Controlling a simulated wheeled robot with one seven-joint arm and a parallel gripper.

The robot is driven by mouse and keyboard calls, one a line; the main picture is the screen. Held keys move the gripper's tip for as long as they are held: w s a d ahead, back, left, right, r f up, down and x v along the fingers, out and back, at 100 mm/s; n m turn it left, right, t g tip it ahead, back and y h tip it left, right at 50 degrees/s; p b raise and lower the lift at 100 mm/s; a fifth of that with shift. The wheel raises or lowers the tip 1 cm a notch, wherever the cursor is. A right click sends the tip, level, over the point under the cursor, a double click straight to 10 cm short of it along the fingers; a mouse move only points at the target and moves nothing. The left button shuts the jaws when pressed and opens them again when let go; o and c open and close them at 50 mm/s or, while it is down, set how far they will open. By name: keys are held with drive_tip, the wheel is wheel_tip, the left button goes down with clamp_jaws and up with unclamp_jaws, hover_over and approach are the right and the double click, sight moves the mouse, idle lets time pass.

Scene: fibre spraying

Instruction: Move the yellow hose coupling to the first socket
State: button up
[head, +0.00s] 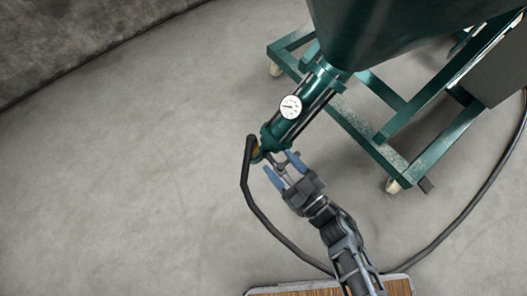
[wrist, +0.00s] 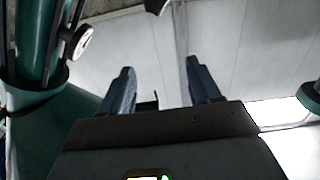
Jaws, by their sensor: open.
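The coupling is not visible in the wrist view. I cannot make out which socket is the first.
A green wheeled frame (head: 400,165) carries a large green hopper (head: 375,25). A round gauge (head: 290,106) sits on the pump tube. The hose loops over the floor to the right. A wooden-topped surface (head: 300,291) is at the bottom. The floor to the left is clear.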

drive_tip(key=n+g+y+b, duration=0.2)
approach(256, 143)
drive_tip(key=a+x, duration=0.1)
drive_tip(key=x, duration=0.3)
drive_tip(key=shift+s+d+r, duration=0.1)
drive_tip(key=shift+d, duration=0.1)
drive_tip(key=b+x, duration=0.3)
drive_tip(key=x, duration=0.3)
drive_tip(key=shift+w+b, duration=0.35)
drive_tip(key=shift+w+a, duration=0.3)
drive_tip(key=shift+a, duration=0.05)
drive_tip(key=shift+r, duration=0.1)
drive_tip(key=c, duration=1.1)
